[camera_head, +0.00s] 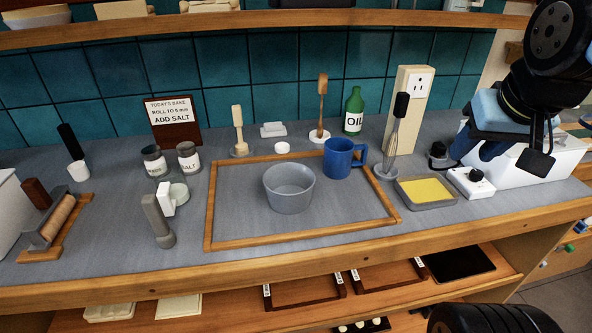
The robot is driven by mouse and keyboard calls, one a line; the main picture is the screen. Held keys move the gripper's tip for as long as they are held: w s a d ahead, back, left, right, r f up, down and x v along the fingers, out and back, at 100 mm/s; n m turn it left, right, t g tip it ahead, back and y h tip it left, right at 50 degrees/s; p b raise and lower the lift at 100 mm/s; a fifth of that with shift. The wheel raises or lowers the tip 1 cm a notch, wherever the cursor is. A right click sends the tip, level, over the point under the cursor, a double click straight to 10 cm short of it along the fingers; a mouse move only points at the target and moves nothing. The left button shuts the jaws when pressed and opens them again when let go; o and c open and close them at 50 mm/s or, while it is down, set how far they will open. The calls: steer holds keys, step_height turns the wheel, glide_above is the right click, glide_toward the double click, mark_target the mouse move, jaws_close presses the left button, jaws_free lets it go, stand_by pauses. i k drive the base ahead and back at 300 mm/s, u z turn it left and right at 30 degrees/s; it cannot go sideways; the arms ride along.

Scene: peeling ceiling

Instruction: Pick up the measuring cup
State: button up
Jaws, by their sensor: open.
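A blue cup with a side handle (339,158) stands upright at the back right inside a wood-framed area on the counter. It is the likeliest measuring cup, but no markings show on it. A grey bowl (289,190) stands in front of it to the left, with a small gap. My gripper (503,152) is at the upper right, above the right end of the counter. Its dark fingers are spread apart and nothing shows between them. It is well to the right of the blue cup and apart from it.
A whisk on a stand (389,145), a yellow-filled tray (427,191) and a beige outlet post (408,108) stand between cup and gripper. A green oil bottle (353,112) is behind the cup. The wooden frame's (300,240) front and left floor are clear.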

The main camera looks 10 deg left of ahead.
mark_target(169, 179)
steer(key=u, duration=1.2)
steer(key=k, duration=1.2)
steer(key=u, duration=0.4)
steer(key=i, duration=1)
steer(key=z, duration=0.05)
